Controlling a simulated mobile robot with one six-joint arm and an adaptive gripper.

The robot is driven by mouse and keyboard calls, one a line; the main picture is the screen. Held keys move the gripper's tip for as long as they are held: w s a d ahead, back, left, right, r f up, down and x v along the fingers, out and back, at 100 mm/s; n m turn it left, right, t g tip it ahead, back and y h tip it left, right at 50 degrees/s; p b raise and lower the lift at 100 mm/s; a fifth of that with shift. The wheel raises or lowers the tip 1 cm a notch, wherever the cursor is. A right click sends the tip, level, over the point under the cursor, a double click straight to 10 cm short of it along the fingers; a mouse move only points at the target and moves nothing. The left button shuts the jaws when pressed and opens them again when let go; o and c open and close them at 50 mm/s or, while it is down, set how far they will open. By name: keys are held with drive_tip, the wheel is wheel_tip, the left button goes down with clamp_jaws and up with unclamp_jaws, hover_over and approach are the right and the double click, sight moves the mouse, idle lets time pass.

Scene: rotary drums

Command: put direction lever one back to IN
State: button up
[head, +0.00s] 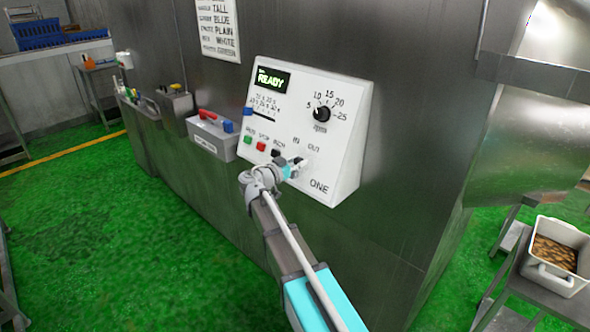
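The white control panel (340,130) marked ONE is mounted on the steel drum housing, and its display reads READY. The IN and OUT labels sit side by side at its lower right. My gripper (291,166) is at the panel face just below these labels, small and seen from behind. The direction lever is mostly hidden by my gripper; a small dark shape (299,161) there may be part of it. I cannot tell the lever's position, whether my gripper touches it, or whether the fingers are open or shut.
Green, red and black buttons (261,146) sit just left of my gripper. A speed dial (321,114) is above right, and a blue-handled slider (248,112) is upper left. A grey box with a red handle (213,133) is left of the panel. Green floor lies open at left.

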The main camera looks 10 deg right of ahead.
drive_tip(key=shift+c, duration=0.6)
drive_tip(key=shift+w+a, duration=0.15)
drive_tip(key=shift+w, duration=0.15)
drive_tip(key=shift+w+a, duration=0.65)
drive_tip(key=shift+w, duration=0.25)
drive_tip(key=shift+w+a, duration=0.65)
drive_tip(key=shift+w, duration=0.2)
drive_tip(key=o, duration=0.9)
drive_tip(key=shift+s+a, duration=0.1)
drive_tip(key=shift+a, duration=0.05)
drive_tip(key=v, duration=1.1)
drive_tip(key=shift+s+a, duration=0.15)
drive_tip(key=shift+a, duration=0.2)
